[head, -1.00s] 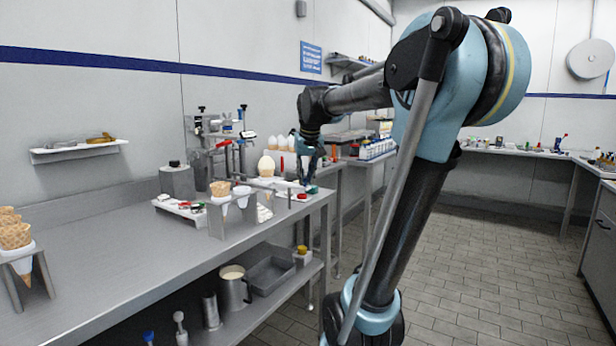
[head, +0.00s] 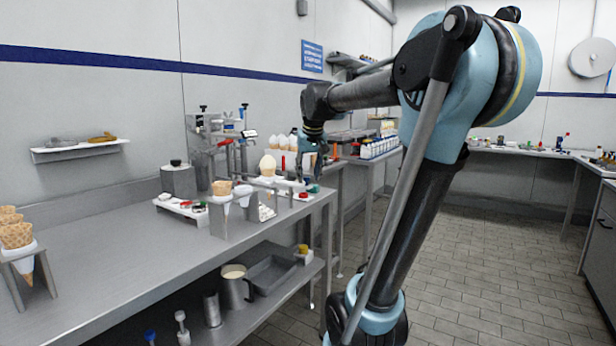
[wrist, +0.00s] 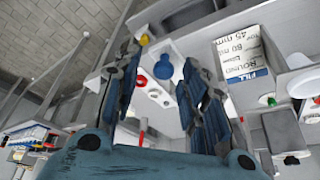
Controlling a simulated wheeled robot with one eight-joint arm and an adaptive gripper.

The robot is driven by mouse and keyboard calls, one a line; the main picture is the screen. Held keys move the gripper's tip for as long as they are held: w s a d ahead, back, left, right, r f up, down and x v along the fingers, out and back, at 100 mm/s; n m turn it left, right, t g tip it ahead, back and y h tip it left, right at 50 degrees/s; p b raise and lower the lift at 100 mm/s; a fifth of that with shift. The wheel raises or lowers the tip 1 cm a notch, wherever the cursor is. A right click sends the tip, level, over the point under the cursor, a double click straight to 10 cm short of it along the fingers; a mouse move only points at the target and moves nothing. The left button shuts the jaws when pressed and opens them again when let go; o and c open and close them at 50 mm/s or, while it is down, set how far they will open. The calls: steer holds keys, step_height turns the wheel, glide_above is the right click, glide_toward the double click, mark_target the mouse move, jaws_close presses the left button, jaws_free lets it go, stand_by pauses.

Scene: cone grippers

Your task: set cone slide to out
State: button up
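My gripper (head: 312,172) is over the right end of the long steel bench in the head view. In the wrist view its two dark blue fingers (wrist: 163,80) stand apart, with no object held between them. Beyond the fingers is a white plate (wrist: 180,47) with a round blue part (wrist: 163,68) and smaller red and white parts. I cannot tell which part is the cone slide. To the right of the fingers is a pale block (wrist: 243,62) with printed words, including "ROUND" and "FILL". In the head view, the area under the fingers is small and partly hidden.
On the bench, a cone (head: 221,187) stands in a metal holder left of my gripper. A clamp-like apparatus (head: 226,150) stands behind it. More cones (head: 14,234) stand at the far left. A jug (head: 236,288) is on the lower shelf.

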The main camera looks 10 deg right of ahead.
steer(key=v, duration=1.1)
steer(key=shift+r, duration=0.15)
steer(key=s+d+f, duration=0.1)
steer(key=s+f, duration=0.6)
steer(key=f, duration=0.5)
steer(key=s+d+f+g, duration=0.1)
steer(key=s+d+f, duration=0.1)
steer(key=s+f, duration=0.6)
steer(key=s+d+f+g, duration=0.1)
steer(key=s+f, duration=0.7)
steer(key=f, duration=0.9)
steer(key=shift+s+d+m, duration=0.2)
steer(key=shift+d+m, duration=0.2)
steer(key=shift+d, duration=0.2)
steer(key=shift+w, duration=0.1)
steer(key=shift+w+f, duration=0.2)
steer(key=shift+w, duration=0.15)
